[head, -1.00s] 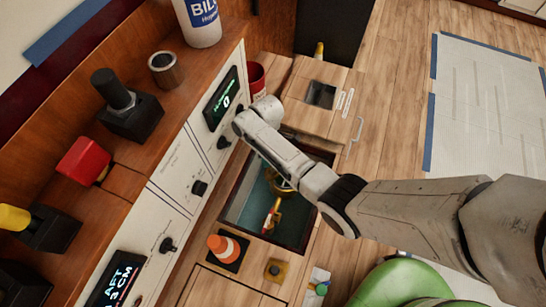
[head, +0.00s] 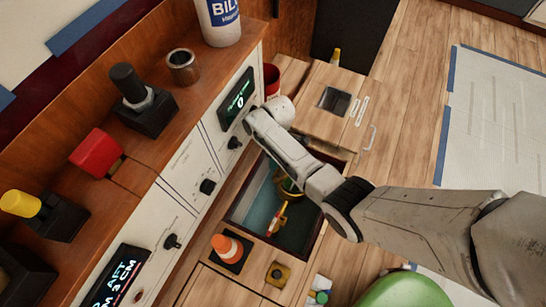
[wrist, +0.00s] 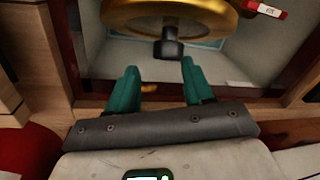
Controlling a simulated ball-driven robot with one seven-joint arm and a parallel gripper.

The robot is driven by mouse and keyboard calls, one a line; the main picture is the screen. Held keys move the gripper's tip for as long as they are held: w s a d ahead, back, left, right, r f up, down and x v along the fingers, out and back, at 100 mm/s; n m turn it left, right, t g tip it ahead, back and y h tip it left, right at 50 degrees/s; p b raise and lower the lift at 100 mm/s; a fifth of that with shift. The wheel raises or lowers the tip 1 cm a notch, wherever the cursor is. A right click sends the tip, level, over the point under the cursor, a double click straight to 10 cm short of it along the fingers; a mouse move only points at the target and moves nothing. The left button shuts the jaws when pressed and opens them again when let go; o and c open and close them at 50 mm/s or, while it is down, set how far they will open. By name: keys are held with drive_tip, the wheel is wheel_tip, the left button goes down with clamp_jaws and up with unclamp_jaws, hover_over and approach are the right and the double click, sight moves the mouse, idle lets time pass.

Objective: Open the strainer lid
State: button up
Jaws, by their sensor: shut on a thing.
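The brass round strainer lid (wrist: 170,12) fills the top of the wrist view, with a short dark knob (wrist: 168,48) at its near edge. In the head view a brass part (head: 289,186) shows in the open floor pit, partly behind my arm. My gripper is hidden there behind my own arm. I cannot see the lid raised.
The pit (head: 262,186) has a wooden rim and holds an orange-and-white handle (head: 278,218). The control panel (head: 190,180) stands close on the left.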

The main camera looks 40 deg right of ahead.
drive_tip(key=o, duration=0.3)
drive_tip(key=shift+w+d+r, duration=0.1)
drive_tip(key=shift+d+r, duration=0.05)
drive_tip(key=shift+d, duration=0.1)
drive_tip(key=shift+a, duration=0.25)
wheel_tip(320, 180, up, 11)
drive_tip(key=d+p, duration=0.1)
drive_tip(key=p, duration=0.2)
drive_tip(key=shift+w+d+f, duration=0.2)
drive_tip(key=shift+w, duration=0.1)
